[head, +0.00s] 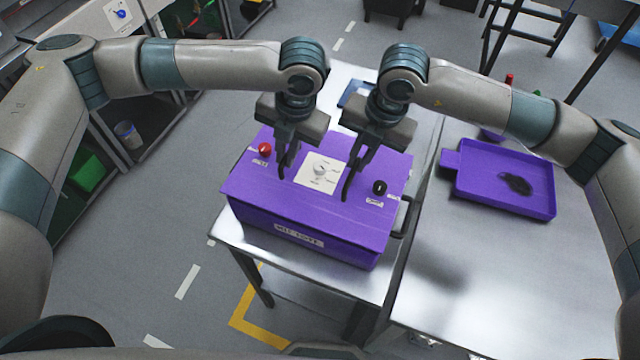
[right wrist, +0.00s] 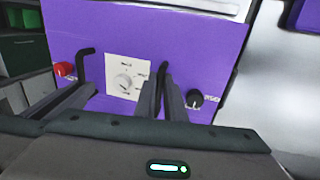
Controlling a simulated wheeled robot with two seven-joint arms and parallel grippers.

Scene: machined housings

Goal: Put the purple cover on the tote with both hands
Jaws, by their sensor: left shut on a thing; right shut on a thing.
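The purple cover (head: 300,208) is a flat panel with a white dial plate, a red knob and a black knob. It lies over the purple tote (head: 300,240), which has a white label on its front and a dark handle on its right side. Whether the cover rests fully on the rim, I cannot tell. My left gripper (head: 282,168) is shut on the cover's left part, near the red knob. My right gripper (head: 352,180) is shut on its right part, near the black knob. The cover also fills the right wrist view (right wrist: 205,45). The jaws partly hide the grip points.
The tote stands on a metal table (head: 240,240). A second metal table (head: 460,270) at the right holds a purple tray (head: 500,205) with a dark item in it. A blue object (head: 352,95) lies behind the tote. Shelving (head: 120,130) stands at the left.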

